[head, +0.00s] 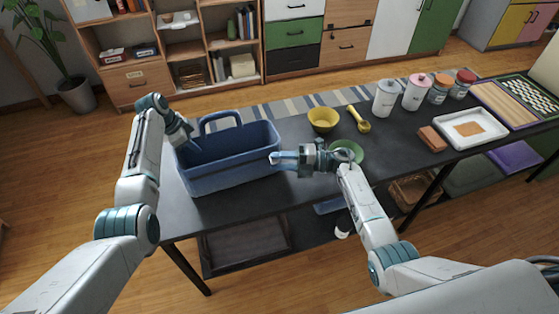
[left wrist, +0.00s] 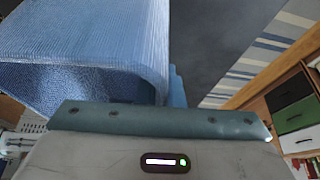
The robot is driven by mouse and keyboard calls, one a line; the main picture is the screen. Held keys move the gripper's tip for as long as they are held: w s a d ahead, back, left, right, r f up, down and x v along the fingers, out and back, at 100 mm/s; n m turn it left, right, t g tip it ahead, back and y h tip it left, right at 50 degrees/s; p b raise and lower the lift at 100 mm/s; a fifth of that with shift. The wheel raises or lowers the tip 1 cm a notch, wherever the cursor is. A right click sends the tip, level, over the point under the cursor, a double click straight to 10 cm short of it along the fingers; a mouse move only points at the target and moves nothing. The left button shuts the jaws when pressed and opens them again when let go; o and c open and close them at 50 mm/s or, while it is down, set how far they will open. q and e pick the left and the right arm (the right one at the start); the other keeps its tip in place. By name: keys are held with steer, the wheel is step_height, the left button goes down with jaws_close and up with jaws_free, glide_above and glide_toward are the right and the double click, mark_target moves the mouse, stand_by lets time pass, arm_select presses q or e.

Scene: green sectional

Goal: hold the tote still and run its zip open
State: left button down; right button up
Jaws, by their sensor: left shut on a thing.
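The blue tote (head: 232,172) stands upright on the left end of the dark table. Its top looks open, and a loop handle (head: 219,119) rises at its back. My left gripper (head: 190,146) is shut on the tote's left end, at the rim. The tote's woven blue side (left wrist: 90,45) fills much of the left wrist view, right above the gripper body; the fingertips are hidden there. My right gripper (head: 275,158) is at the tote's right end, its fingertips close to the rim. I cannot tell whether it touches or holds anything. No zip or pull can be made out.
A yellow bowl (head: 323,119), a yellow scoop (head: 359,119) and a green plate (head: 346,151) are on the table (head: 385,150) right of the tote. Several canisters, a white tray (head: 467,129) and a brown block (head: 432,139) stand further right.

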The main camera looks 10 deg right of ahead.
jaws_close()
steer(key=a, duration=0.3)
steer(key=s+a, duration=0.1)
steer(key=a, duration=0.4)
steer(key=shift+s+a, duration=0.2)
steer(key=shift+a, duration=0.1)
steer(key=shift+d, duration=0.1)
jaws_free()
steer(key=shift+d, duration=0.1)
steer(key=v, duration=1.1)
steer(key=shift+s+d, duration=0.1)
steer(key=shift+d, duration=0.3)
